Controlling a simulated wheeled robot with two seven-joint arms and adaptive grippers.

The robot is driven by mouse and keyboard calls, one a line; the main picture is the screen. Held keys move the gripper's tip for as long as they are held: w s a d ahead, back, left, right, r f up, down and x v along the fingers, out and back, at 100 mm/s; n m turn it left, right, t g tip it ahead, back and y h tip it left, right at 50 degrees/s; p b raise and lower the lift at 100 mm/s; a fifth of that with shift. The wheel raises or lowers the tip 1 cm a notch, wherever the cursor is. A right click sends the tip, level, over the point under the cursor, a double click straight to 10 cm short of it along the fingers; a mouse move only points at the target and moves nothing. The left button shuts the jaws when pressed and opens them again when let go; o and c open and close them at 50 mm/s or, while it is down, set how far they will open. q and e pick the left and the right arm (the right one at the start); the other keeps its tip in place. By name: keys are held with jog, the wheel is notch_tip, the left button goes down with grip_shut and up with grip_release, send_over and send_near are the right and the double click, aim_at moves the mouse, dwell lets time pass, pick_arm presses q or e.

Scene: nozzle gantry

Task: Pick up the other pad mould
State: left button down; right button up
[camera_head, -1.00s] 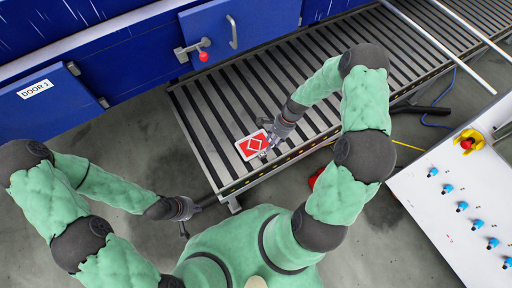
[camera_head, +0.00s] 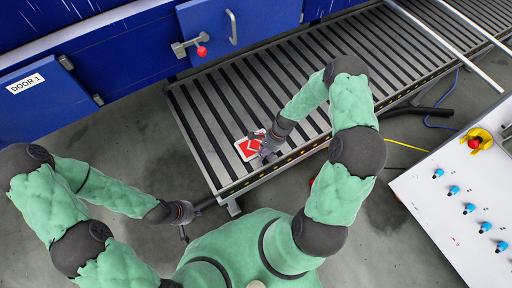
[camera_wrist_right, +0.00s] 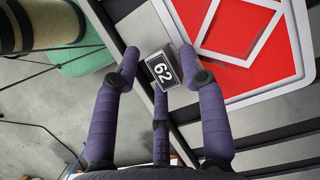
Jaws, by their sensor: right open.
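A flat red and white plate with a white diamond outline (camera_head: 248,148) lies on the near left end of the roller conveyor; it also shows in the right wrist view (camera_wrist_right: 262,75). A small grey block with a dark face marked "62" (camera_wrist_right: 162,70) stands at the plate's edge; I cannot tell whether it is the pad mould. My right gripper (camera_head: 266,150) is over the plate's right side. In the right wrist view its open fingers (camera_wrist_right: 159,65) are around the block, with no clear grip. My left gripper (camera_head: 186,212) is low, left of the conveyor's end; its fingers are too small to read.
The roller conveyor (camera_head: 229,109) runs to the upper right, with bare rollers around the plate. Blue cabinets (camera_head: 130,55) with a door handle and a red knob (camera_head: 202,51) stand behind it. A white control panel (camera_head: 450,215) with blue buttons is at right.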

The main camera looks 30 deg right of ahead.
grip_shut()
jog(key=shift+r, duration=0.15)
